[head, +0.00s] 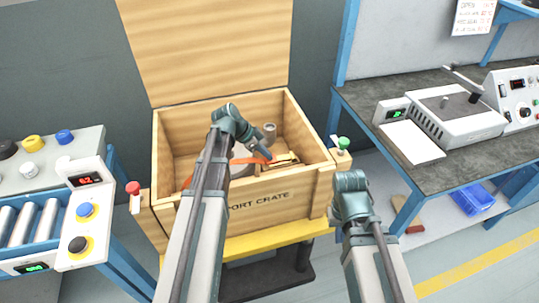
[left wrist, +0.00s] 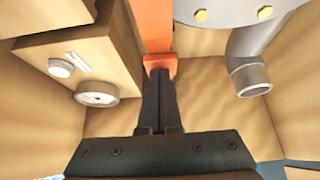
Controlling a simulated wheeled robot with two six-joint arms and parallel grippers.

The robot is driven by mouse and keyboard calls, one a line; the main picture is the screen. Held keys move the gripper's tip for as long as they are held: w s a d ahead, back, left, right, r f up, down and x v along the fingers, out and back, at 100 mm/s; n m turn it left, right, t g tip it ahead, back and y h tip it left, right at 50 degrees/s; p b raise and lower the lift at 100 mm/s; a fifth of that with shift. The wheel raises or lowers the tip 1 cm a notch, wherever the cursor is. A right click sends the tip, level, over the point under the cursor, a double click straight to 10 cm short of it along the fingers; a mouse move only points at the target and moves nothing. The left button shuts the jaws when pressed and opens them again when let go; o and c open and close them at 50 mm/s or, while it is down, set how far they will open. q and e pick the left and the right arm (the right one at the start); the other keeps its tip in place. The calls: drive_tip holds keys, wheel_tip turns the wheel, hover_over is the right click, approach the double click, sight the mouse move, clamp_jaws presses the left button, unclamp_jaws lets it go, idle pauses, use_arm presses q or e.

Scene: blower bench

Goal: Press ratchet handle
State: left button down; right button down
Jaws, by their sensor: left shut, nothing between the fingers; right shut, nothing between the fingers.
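An orange strap (left wrist: 152,25) runs down from the top of the left wrist view. It ends in a wider orange piece (left wrist: 160,66), which looks like the ratchet handle. My left gripper (left wrist: 160,76) is shut and empty, with its fingertips at the lower edge of this piece. They look in contact, but I cannot be sure. In the head view my left gripper (head: 266,154) reaches down into the open wooden crate (head: 257,199) beside the orange strap (head: 187,181). My right arm (head: 351,190) is outside the crate's front right corner; its fingers are hidden.
A grey pipe elbow (left wrist: 247,70) and a bolted grey flange (left wrist: 225,10) are close right of the left fingers. A wooden box with a round gauge (left wrist: 97,93) is close left. The crate lid (head: 205,50) stands open behind. A bench (head: 360,110) is at the right.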

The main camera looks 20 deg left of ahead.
use_arm(q)
drive_tip(key=shift+r, duration=0.25)
drive_tip(key=shift+r+p, duration=0.65)
drive_tip(key=shift+p, duration=0.2)
drive_tip(key=shift+d+r+p, duration=0.1)
drive_tip(key=shift+r+p, duration=0.4)
drive_tip(key=shift+p, duration=0.05)
wheel_tip(320, 180, up, 4)
drive_tip(key=p, duration=0.4)
drive_tip(key=shift+w+d+r, duration=0.1)
drive_tip(key=shift+w+r, duration=0.05)
drive_tip(key=p+v, duration=0.7)
drive_tip(key=v, duration=0.1)
drive_tip(key=shift+r, duration=0.25)
